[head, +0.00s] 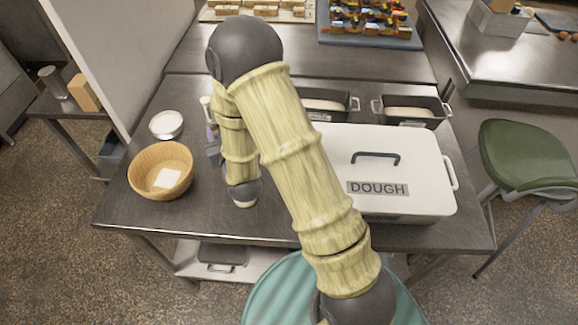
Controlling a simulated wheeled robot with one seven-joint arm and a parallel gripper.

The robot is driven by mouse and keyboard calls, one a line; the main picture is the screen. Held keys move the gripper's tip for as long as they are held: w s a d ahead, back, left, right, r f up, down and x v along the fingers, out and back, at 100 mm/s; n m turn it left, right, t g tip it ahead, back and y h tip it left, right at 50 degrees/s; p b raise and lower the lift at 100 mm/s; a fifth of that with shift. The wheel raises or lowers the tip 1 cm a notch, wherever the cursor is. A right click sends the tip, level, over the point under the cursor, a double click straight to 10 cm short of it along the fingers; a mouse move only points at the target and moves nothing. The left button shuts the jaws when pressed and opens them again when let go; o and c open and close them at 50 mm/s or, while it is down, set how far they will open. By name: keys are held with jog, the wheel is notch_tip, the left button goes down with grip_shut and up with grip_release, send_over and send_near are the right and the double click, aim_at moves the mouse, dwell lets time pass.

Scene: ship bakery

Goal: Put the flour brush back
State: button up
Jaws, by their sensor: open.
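My arm crosses the middle of the head view, and its lower part hangs over the steel table (125,205). My gripper does not show; its fingers are hidden behind the arm. Just left of the hanging part is a narrow thing (211,122) with a pale top, a lilac middle and a dark grey lower part. It is partly covered by my arm. It may be the flour brush, but I cannot tell for sure, nor whether anything holds it up. No other brush shows.
A wicker basket (143,178) holding a white card and a white bowl (166,124) stand at left. A white box marked DOUGH (400,160) fills the right, with two loaf tins (405,117) (340,104) behind it. A green stool (525,153) stands at right.

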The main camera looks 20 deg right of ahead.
jog(key=s+d+r+g, duration=0.1)
jog(key=s+d+g, duration=0.5)
jog(key=s, duration=0.4)
jog(key=s+d+r+m+g+h, duration=0.1)
jog(key=s+d+r+g, duration=0.1)
jog(key=s+d+g, duration=0.5)
jog(key=s, duration=0.4)
jog(key=shift+r+g, duration=0.3)
jog(key=shift+g, duration=0.1)
